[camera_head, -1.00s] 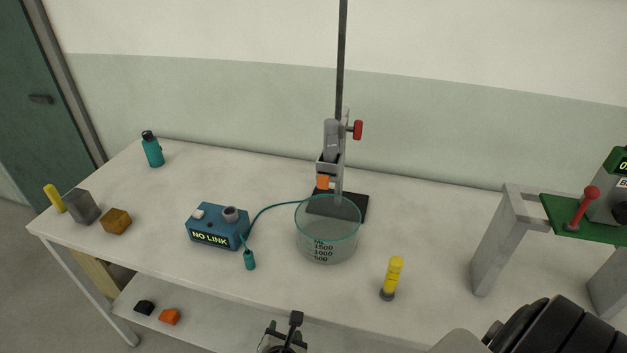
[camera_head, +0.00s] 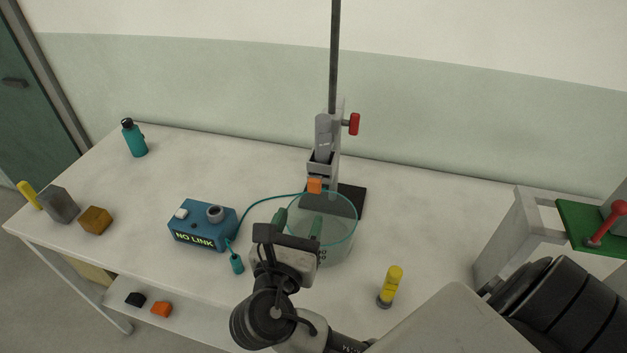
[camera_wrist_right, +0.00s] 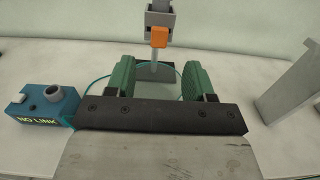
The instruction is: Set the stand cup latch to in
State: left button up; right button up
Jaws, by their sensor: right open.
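The stand (camera_head: 334,60) is a tall dark rod on a black base, carrying a grey cup holder (camera_head: 321,165) with a grey cylinder in it. An orange tab (camera_head: 315,186), likely the cup latch, sits at the bottom of the holder; in the right wrist view the orange tab (camera_wrist_right: 159,37) hangs ahead, between and beyond the fingertips. My right gripper (camera_head: 298,222) is open and empty, with green fingers, in front of the tab and over the near-left side of the glass beaker (camera_head: 340,245). It also shows in the right wrist view (camera_wrist_right: 160,75). My left gripper is not in view.
A blue box reading NO LINK (camera_head: 203,225) stands left of the beaker, with a teal cable and probe (camera_head: 237,263). A red knob (camera_head: 354,124) is on the stand. A grey frame (camera_head: 500,240) is farther right.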

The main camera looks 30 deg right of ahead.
aim_at(314, 186)
jog(key=p+x, duration=0.1)
jog(key=x, duration=0.6)
jog(key=shift+w+d, duration=0.25)
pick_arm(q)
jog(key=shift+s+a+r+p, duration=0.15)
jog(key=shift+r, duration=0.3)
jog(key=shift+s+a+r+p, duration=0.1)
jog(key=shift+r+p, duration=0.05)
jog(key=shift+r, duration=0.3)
pick_arm(e)
jog(key=shift+w+d, duration=0.35)
jog(key=shift+d, duration=0.05)
